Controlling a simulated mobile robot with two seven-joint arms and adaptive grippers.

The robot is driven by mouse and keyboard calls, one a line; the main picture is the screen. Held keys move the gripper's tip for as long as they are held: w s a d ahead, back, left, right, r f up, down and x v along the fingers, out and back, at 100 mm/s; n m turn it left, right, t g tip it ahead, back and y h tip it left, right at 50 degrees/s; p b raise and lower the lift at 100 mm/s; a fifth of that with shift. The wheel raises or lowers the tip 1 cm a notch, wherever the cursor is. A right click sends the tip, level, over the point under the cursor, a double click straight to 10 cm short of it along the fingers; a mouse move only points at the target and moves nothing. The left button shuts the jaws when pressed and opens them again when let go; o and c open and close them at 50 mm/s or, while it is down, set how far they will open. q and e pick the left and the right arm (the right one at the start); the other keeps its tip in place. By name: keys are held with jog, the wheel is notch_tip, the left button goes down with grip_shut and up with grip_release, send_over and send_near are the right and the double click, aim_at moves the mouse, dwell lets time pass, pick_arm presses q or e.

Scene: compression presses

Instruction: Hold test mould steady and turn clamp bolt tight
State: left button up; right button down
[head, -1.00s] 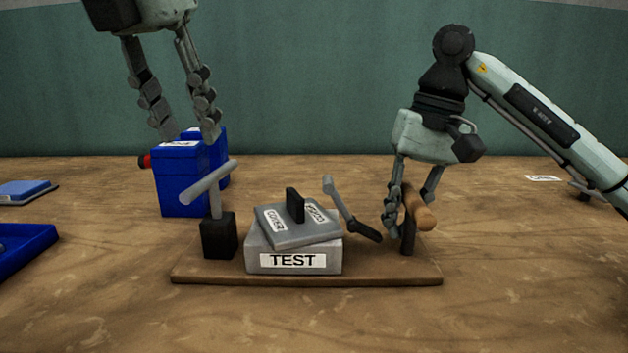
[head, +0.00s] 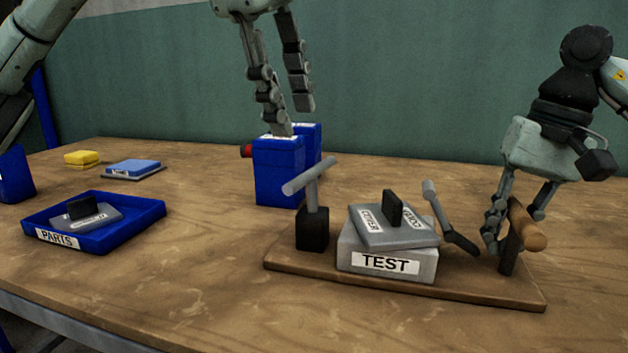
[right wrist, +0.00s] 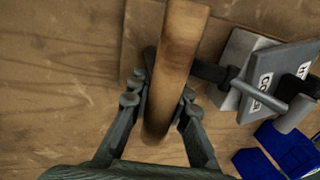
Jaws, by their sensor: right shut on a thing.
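The grey test mould (head: 350,262), labelled TEST, sits on a brown baseboard (head: 460,297). A grey cover (head: 385,236) with a black grip lies askew on top. Left of it, a grey T-bar bolt (head: 311,190) rises from a black block (head: 312,232). A grey lever with a dark end (head: 457,239) leans at the mould's right. My right gripper (head: 512,226) is shut on a wooden handle (head: 527,230) on a dark post at the board's right end; the handle (right wrist: 178,60) also shows between its fingers in the right wrist view. My left gripper (head: 297,122) is open, above the blue boxes.
Blue boxes (head: 278,178) with a red knob stand behind the board. A blue PARTS tray (head: 140,222) at left holds a grey plate with a black grip. A blue block (head: 132,167) and a yellow block (head: 82,158) lie farther back. The table's front middle is clear.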

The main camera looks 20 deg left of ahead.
aim_at(309, 170)
pick_arm(q)
jog(key=n, duration=0.7)
jog(key=shift+a+n, duration=0.1)
jog(key=shift+n, duration=0.3)
jog(key=w+f+n, duration=0.1)
jog(key=f+n, duration=0.1)
jog(key=f, duration=0.1)
jog(key=w+d+f+n, duration=0.1)
jog(key=w+f+n, duration=0.1)
jog(key=f+n, duration=0.1)
jog(key=w+f+n, duration=0.1)
jog(key=f+n, duration=0.2)
jog(key=f, duration=0.2)
jog(key=shift+w+d+f, duration=0.1)
jog(key=shift+w+d, duration=0.1)
jog(key=shift+d, duration=0.1)
